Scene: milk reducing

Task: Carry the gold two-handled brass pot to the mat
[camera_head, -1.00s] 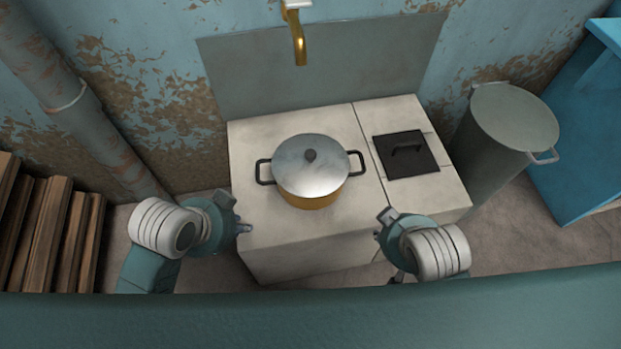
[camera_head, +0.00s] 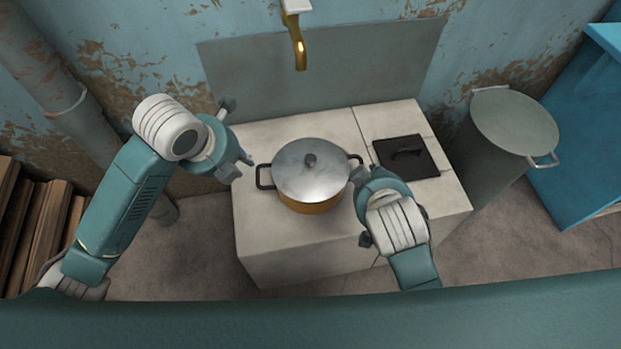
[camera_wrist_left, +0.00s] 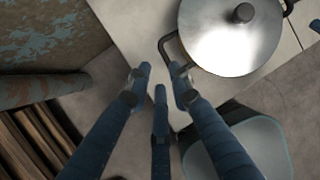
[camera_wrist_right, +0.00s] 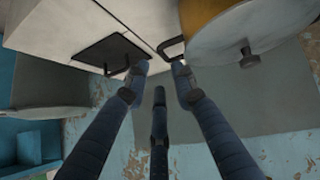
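The gold pot (camera_head: 311,207) stands on the white stove block (camera_head: 310,258) with a silver lid (camera_head: 300,172) on it. It has two dark side handles, one to its left (camera_head: 263,176) and one to its right. My left gripper (camera_head: 243,168) is just left of the left handle, apart from it; in the left wrist view its fingers (camera_wrist_left: 160,72) are spread, with that handle beyond them. My right gripper (camera_head: 362,196) is close by the pot's right side; in the right wrist view its fingers (camera_wrist_right: 160,75) are spread near the right handle (camera_wrist_right: 172,47). I see no mat.
A black hatch with a handle (camera_head: 420,165) is set in the stove top right of the pot. A brass tap (camera_head: 299,50) hangs above the back. A grey lidded bin (camera_head: 490,165) and blue furniture (camera_head: 580,140) stand at right. Wooden planks (camera_head: 35,230) stand at left.

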